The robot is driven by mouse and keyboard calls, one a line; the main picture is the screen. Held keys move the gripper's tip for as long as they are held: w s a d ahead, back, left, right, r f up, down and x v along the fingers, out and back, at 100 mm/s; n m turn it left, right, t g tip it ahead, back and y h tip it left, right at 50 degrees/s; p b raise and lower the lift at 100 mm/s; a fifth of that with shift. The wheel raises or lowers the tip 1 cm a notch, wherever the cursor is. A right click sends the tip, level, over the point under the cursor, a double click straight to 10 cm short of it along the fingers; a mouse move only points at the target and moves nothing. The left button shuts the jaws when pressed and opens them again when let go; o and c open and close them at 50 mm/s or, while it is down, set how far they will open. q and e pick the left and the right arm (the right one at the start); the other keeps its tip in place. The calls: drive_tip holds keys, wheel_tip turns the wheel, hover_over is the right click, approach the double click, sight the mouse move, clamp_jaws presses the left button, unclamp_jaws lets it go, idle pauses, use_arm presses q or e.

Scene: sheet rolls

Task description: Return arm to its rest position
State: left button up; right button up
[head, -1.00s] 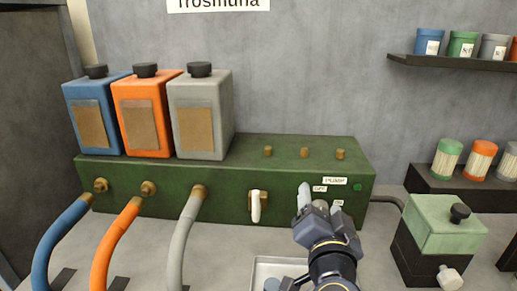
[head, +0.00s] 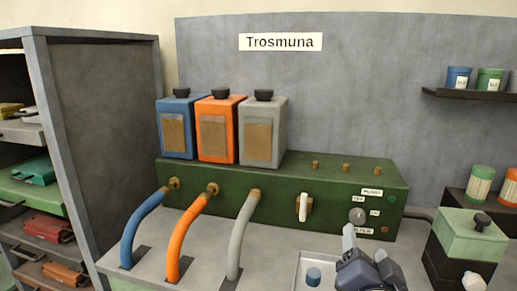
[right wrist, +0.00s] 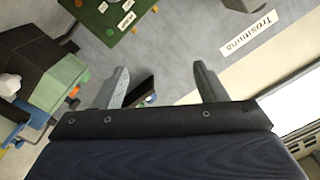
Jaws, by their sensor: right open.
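My right gripper (head: 365,258) is at the bottom of the head view, right of centre. It is in front of the green machine (head: 240,197) and apart from its panel. In the right wrist view its two fingers (right wrist: 162,86) stand wide apart with nothing between them. A grey round knob (head: 357,215) shows on the machine's front just above the fingertips, among small white labels. A white lever (head: 303,208) stands upright left of the knob. My left gripper is not in view.
Blue (head: 178,128), orange (head: 217,129) and grey (head: 262,131) canisters stand on the machine. Hoses run from its front to the bench. A tray (head: 296,268) with a blue round piece lies near the gripper. A pale green-topped box (head: 468,237) stands right. A shelf rack (head: 100,130) is left.

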drive_tip(key=s+d+f+n+g+y, duration=0.2)
drive_tip(key=s+f+n+g+y, duration=0.6)
drive_tip(key=s+f+g, duration=0.65)
use_arm(q)
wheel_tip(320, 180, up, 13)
drive_tip(key=p, duration=1.3)
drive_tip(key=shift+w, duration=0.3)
use_arm(e)
wheel_tip(320, 180, up, 10)
drive_tip(key=s+t, duration=0.1)
drive_tip(key=t, duration=0.1)
drive_tip(key=shift+s, duration=0.35)
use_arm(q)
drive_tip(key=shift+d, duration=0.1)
use_arm(e)
drive_tip(key=shift+a+t, duration=0.1)
drive_tip(key=shift+t, duration=0.15)
